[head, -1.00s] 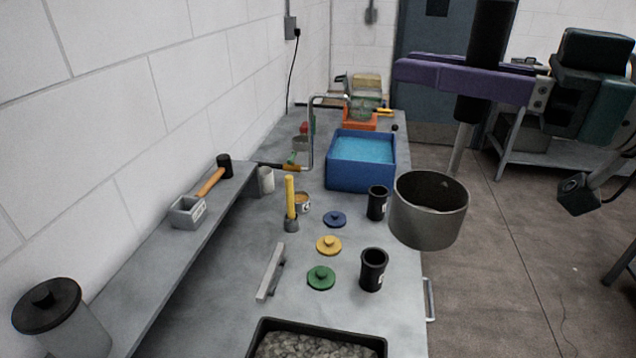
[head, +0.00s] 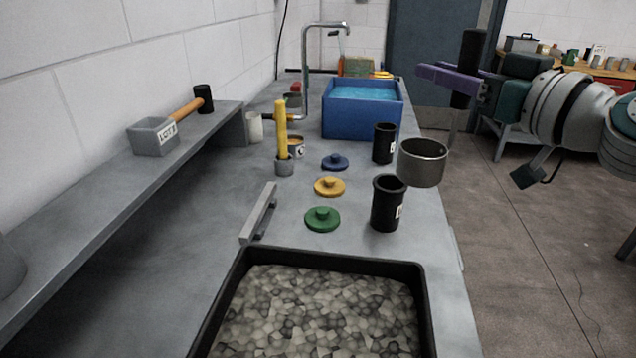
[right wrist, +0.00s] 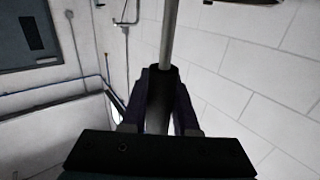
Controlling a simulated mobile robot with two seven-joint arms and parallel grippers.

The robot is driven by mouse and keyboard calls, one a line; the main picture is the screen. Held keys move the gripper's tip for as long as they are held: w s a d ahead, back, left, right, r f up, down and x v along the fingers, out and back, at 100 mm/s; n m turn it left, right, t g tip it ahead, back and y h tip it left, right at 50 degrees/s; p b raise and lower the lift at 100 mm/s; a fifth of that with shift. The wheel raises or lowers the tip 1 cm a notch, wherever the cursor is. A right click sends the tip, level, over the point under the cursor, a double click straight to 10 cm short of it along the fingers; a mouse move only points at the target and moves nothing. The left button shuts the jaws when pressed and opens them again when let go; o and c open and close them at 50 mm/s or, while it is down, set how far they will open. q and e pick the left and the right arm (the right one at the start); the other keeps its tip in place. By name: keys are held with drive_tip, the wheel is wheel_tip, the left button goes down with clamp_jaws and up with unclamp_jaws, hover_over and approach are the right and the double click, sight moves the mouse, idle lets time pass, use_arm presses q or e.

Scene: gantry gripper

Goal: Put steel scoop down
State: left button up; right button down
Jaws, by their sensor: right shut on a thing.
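The steel scoop (head: 422,165) is a grey metal cup on a rod with a black handle. In the head view it hangs at the bench's right edge, beside the black canisters. My right gripper (head: 462,84), with purple fingers, is shut on the scoop's black handle. In the right wrist view the dark fingers (right wrist: 158,100) close around the handle, and the metal rod (right wrist: 169,35) runs up out of the picture. The cup is out of sight there. I cannot tell whether the cup touches the bench. My left gripper is not in view.
A black tray of gravel (head: 237,290) fills the front of the bench. Green (head: 322,219), yellow (head: 329,187) and blue (head: 335,162) lids lie left of two black canisters (head: 388,203). A blue basin (head: 362,118) stands behind. A grey bar (head: 259,213) lies at left.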

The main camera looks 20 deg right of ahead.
wheel_tip(320, 180, down, 20)
drive_tip(key=b, duration=1.8)
drive_tip(key=shift+d+f, duration=0.15)
drive_tip(key=shift+f, duration=0.1)
drive_tip(key=shift+f+b, duration=0.25)
drive_tip(key=shift+b, duration=0.1)
drive_tip(key=c, duration=0.7)
unclamp_jaws()
drive_tip(key=shift+r, duration=0.1)
